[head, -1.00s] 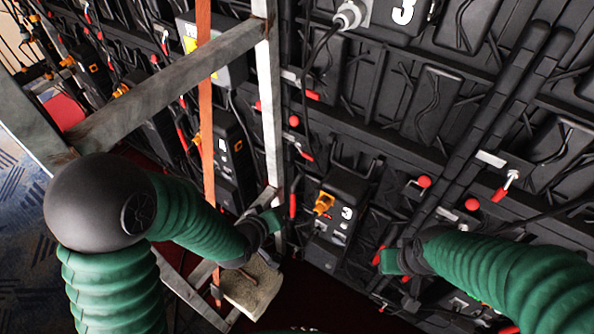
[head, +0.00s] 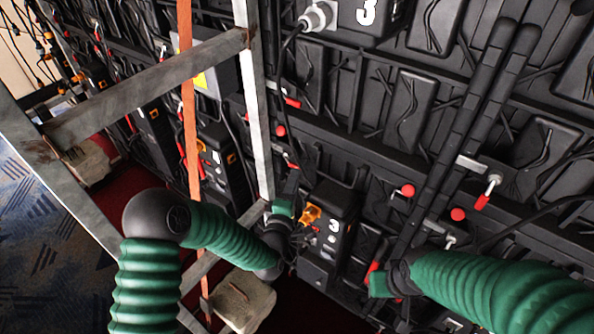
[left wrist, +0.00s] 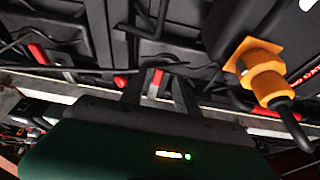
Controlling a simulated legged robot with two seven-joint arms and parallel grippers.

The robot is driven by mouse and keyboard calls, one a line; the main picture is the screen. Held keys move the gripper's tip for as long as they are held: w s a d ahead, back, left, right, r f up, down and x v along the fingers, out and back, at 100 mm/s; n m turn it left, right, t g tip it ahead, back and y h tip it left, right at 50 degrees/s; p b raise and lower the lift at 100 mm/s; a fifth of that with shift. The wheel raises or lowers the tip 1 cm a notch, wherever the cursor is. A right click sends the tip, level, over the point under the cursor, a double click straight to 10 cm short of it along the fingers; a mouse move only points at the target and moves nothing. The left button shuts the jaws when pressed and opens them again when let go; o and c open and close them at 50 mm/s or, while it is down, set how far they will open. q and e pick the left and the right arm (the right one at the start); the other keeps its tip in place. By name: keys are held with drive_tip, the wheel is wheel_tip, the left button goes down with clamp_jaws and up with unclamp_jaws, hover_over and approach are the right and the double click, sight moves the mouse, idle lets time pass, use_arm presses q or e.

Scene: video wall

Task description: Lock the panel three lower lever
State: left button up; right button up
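Panel three carries a black box marked 3 (head: 335,228) with an orange plug (head: 310,214). My left gripper (head: 290,196) is just left of that box, beside the light metal upright. In the left wrist view its two dark fingers (left wrist: 158,88) stand apart, and a red lever handle (left wrist: 156,84) shows between them; I see no grip on it. In the head view the gripper hides that lever. The orange plug (left wrist: 262,75) is close on the right of the wrist view. My right gripper (head: 374,281) is beside a red handle (head: 372,267); its fingers are unclear.
A metal frame with an upright (head: 255,110) and an orange strap (head: 187,110) stands at my left arm. Cables and other red levers (head: 482,202) cover the wall. A worn block (head: 241,302) lies below my left forearm. The patterned carpet (head: 40,240) is at left.

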sight(292, 162)
use_arm(q)
drive_tip(key=w, duration=0.4)
drive_tip(key=shift+w+a, duration=0.2)
drive_tip(key=shift+w, duration=0.2)
drive_tip(key=shift+d, duration=0.5)
drive_tip(key=c, duration=0.6)
drive_tip(key=shift+c, duration=0.9)
drive_tip(key=shift+a, duration=0.1)
clamp_jaws()
drive_tip(key=shift+a+f, duration=0.1)
